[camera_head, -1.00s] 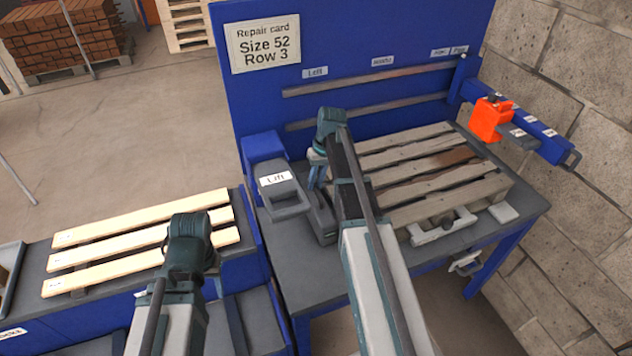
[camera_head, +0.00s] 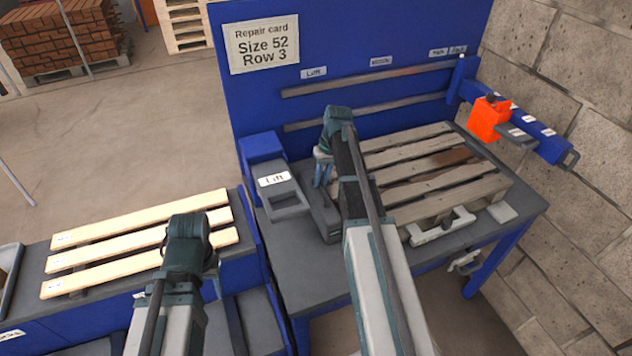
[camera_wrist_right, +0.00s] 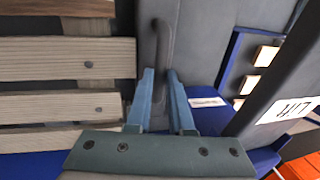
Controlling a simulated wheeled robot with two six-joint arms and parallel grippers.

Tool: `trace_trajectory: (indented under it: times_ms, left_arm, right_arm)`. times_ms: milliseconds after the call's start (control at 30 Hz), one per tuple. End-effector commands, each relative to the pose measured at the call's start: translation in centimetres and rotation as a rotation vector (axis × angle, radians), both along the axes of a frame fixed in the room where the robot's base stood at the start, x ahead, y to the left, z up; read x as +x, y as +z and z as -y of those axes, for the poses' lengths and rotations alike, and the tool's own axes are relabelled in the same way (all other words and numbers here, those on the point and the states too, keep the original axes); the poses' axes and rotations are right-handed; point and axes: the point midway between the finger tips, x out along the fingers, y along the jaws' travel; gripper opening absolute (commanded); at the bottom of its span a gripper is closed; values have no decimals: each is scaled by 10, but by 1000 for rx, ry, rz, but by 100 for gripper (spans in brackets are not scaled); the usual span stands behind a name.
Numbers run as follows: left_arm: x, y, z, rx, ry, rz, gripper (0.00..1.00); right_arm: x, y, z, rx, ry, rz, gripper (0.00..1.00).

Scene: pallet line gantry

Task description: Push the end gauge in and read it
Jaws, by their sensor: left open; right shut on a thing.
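A grey block with a dark handle, which looks like the end gauge (camera_head: 325,217), sits on the bench at the left end of the worn pallet (camera_head: 494,188). My right gripper (camera_head: 323,172) points down over it. In the right wrist view my right gripper (camera_wrist_right: 161,85) is shut on the gauge's dark handle (camera_wrist_right: 161,42), with the pallet boards (camera_wrist_right: 65,61) close on the left. My arm hides part of the gauge and of the pallet's near left side, and I cannot read a gauge mark. My left gripper (camera_head: 192,285) is over the pale slats, its fingers mostly hidden.
A grey box labelled Lift (camera_head: 284,195) stands just left of the gauge. A repair card (camera_head: 263,42) reads Size 52, Row 3 on the blue back panel (camera_head: 350,35). An orange block (camera_head: 489,119) sits on a blue rail at right. Pale slats (camera_head: 140,245) lie at left.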

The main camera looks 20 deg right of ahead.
Motion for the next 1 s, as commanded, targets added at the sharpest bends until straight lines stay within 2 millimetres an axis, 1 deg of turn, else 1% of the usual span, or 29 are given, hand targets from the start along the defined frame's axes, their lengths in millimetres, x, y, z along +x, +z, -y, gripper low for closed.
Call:
trace_trajectory:
  times_ms: [33,167,200,333,367,767,867,1000]
  left_arm:
    - [0,0,0,0,0,0,50]
    - [0,0,0,0,0,0,50]
    - [0,0,0,0,0,0,50]
    - [0,0,0,0,0,0,50]
    - [0,0,0,0,0,0,50]
    - [0,3,0,0,0,0,50]
    - [0,9,0,0,0,0,50]
    - [0,22,0,0,0,0,50]
  right_arm:
    - [0,0,5,-11,-3,0,0]
    - [0,0,6,-13,-4,0,0]
    - [0,0,6,-13,-5,0,23]
    - [0,0,6,-12,-5,0,47]
    - [0,0,6,-12,-4,0,50]
    - [0,3,4,-9,-3,0,50]
    - [0,9,5,-9,-3,0,50]
    - [0,22,7,-9,-3,0,50]
